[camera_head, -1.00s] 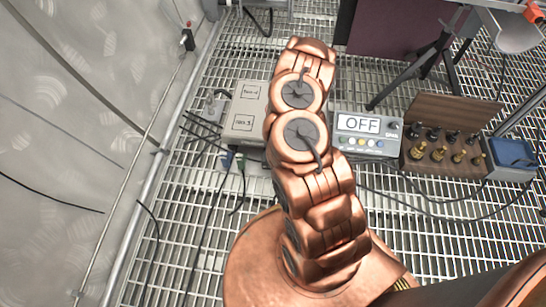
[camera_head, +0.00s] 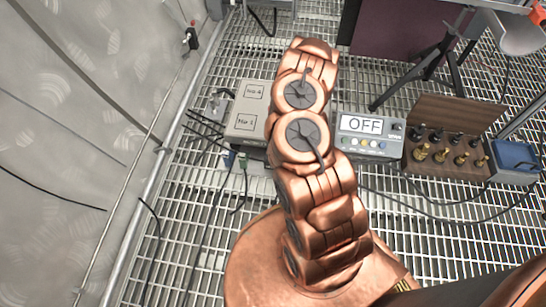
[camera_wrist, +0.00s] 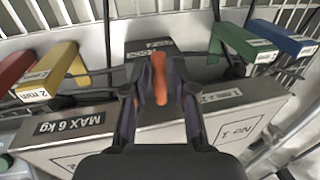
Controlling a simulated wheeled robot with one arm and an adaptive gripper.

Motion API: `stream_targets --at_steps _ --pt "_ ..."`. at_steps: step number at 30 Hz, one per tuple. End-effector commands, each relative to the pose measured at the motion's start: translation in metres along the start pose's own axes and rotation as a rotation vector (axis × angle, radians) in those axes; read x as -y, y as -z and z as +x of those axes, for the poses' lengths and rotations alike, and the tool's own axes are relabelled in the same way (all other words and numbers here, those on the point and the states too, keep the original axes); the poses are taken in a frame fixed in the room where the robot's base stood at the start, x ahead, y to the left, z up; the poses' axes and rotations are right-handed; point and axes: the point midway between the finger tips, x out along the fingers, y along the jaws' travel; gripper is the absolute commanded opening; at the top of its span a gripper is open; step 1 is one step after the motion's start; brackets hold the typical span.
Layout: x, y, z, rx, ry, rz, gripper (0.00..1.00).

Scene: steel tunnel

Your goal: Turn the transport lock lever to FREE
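The orange lever (camera_wrist: 159,80) stands in the middle of the wrist view, in front of a black label plate (camera_wrist: 148,47) whose text is too small to read. My gripper (camera_wrist: 158,76) has one dark finger on each side of the lever. The fingers are apart, and I cannot tell whether either touches it. The lever belongs with a grey box marked "MAX 6 kg" and "No 1" (camera_wrist: 60,130). In the head view my arm hides the lever and gripper; a grey box (camera_head: 247,110) shows left of the arm.
Red (camera_wrist: 14,70), yellow (camera_wrist: 50,72), green (camera_wrist: 243,42) and blue (camera_wrist: 283,38) labelled blocks flank the lever. In the head view, a meter reading OFF (camera_head: 368,134) and a wooden weight case (camera_head: 445,155) stand right of my arm. Cables cross the grating.

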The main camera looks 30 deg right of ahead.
Motion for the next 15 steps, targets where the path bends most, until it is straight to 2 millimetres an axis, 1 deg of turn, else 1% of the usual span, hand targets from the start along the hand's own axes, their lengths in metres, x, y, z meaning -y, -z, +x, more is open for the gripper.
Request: stream_targets --at_steps 4,7,15 --pt "0.001 0.000 -0.003 0.000 0.001 0.000 0.25" --pt "0.002 0.001 -0.008 -0.001 0.004 -0.001 0.25" --pt "-0.001 -0.001 -0.032 0.003 0.000 0.001 0.25"
